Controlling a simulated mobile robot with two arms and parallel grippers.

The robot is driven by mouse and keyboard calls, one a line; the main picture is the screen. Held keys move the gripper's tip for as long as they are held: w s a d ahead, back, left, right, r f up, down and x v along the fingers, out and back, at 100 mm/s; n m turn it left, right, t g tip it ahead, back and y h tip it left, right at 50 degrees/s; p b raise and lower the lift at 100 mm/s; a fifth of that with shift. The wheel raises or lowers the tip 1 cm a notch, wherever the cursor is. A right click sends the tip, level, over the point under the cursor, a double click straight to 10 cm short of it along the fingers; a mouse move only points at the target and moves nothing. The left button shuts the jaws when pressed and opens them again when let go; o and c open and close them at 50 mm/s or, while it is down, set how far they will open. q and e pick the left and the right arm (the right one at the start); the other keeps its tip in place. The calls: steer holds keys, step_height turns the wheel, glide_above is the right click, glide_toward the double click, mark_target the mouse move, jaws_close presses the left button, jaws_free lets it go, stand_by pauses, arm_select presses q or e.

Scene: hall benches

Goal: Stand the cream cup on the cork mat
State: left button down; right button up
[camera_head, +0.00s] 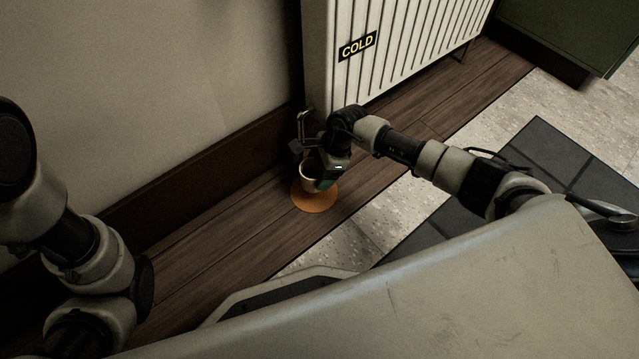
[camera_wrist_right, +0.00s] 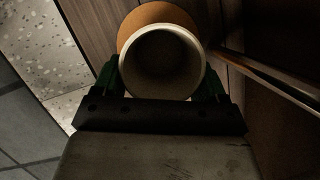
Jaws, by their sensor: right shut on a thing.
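The cream cup (camera_head: 308,177) is upright, held at its sides by my right gripper (camera_head: 323,176). In the right wrist view the cup (camera_wrist_right: 162,62) shows its round open mouth, with a green finger on either side. The round orange-brown cork mat (camera_head: 314,203) lies on the wood floor under the cup. It also shows past the cup's rim in the right wrist view (camera_wrist_right: 155,13). The cup's base is at or just above the mat; I cannot tell if it touches. My left arm is at the left edge, its gripper out of sight.
A white radiator (camera_head: 400,50) with a COLD label stands against the wall just behind my right gripper. A pipe (camera_head: 303,125) rises beside it. A dark skirting board (camera_head: 200,165) runs along the wall. Bare wood floor (camera_head: 235,230) lies left of the mat.

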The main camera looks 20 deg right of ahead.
step_height(320, 180, down, 4)
steer(key=b, duration=0.3)
steer(key=shift+f+b, duration=0.1)
steer(key=shift+b, duration=0.3)
steer(key=o, duration=0.9)
steer(key=shift+o, duration=0.2)
